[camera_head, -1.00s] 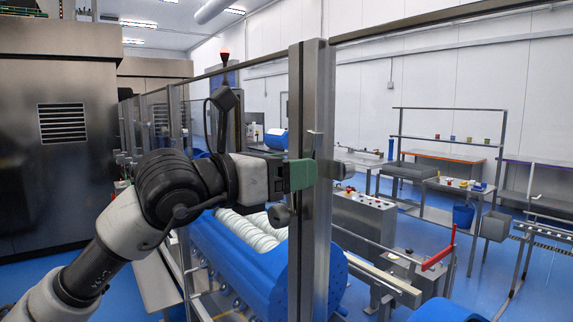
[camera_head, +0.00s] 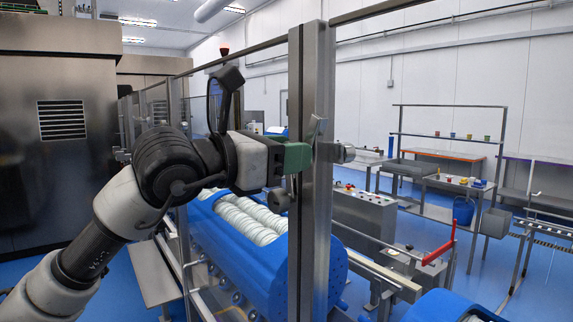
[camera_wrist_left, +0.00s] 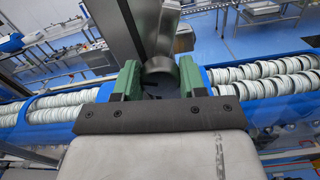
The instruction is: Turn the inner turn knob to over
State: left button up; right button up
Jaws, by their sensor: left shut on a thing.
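A small tilted metal tab (camera_head: 317,128) stands out from the post above the fingers. My right gripper is not in view.
Behind the post is a blue tub (camera_head: 262,268) with rows of white rings. A control box (camera_head: 362,214) and a red handle (camera_head: 440,250) are to the right. A glass panel frame (camera_head: 253,50) runs left from the post.

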pick_arm(q)
jog(key=m+b, duration=0.2)
jog(key=shift+f+m+b, duration=0.25)
jog(key=shift+m+b, duration=0.1)
jog(key=shift+m, duration=0.05)
jog(key=m+b, duration=0.2)
jog(key=m, duration=0.1)
jog(key=shift+d+m, duration=0.1)
jog(key=shift+m, duration=0.2)
jog(key=m+b, duration=0.1)
jog(key=m, duration=0.2)
jog(key=shift+s+m+b, duration=0.1)
jog(key=shift+m+b, duration=0.2)
jog(key=shift+b, duration=0.05)
jog(key=shift+m+b, duration=0.4)
jog(key=shift+m, duration=1.5)
jog(key=o, duration=0.9)
jog(key=shift+r, duration=0.1)
jog(key=shift+o, duration=0.2)
